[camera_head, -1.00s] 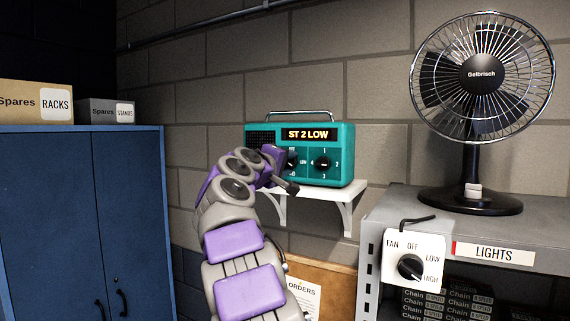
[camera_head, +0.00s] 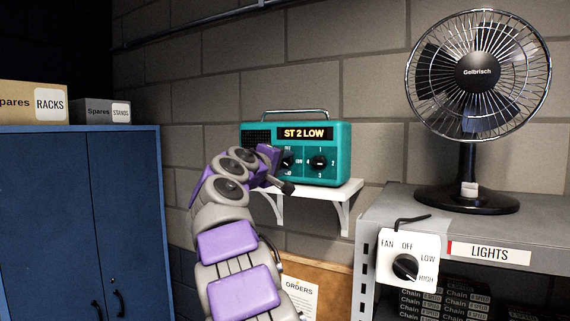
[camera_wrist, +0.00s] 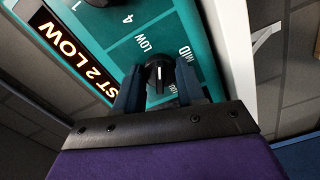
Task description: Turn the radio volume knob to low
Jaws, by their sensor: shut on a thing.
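The teal radio (camera_head: 335,160) stands on a small white wall shelf (camera_head: 338,190). Its display (camera_head: 306,133) reads "ST 2 LOW". The volume knob (camera_wrist: 160,72) is black with a white mark, and LOW and MID labels show near it in the wrist view. My gripper (camera_wrist: 159,90) has its two fingers on either side of this knob and is shut on it. In the head view my arm hides part of the radio's lower left. The station knob (camera_head: 319,163), with numbers around it, sits to the right, clear of my gripper.
A black fan (camera_head: 478,72) stands on a grey shelf unit (camera_head: 375,215) at the right. A fan switch box (camera_head: 407,262) hangs on its front beside a LIGHTS label (camera_head: 488,254). A blue cabinet (camera_head: 75,210) with boxes on top stands at the left.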

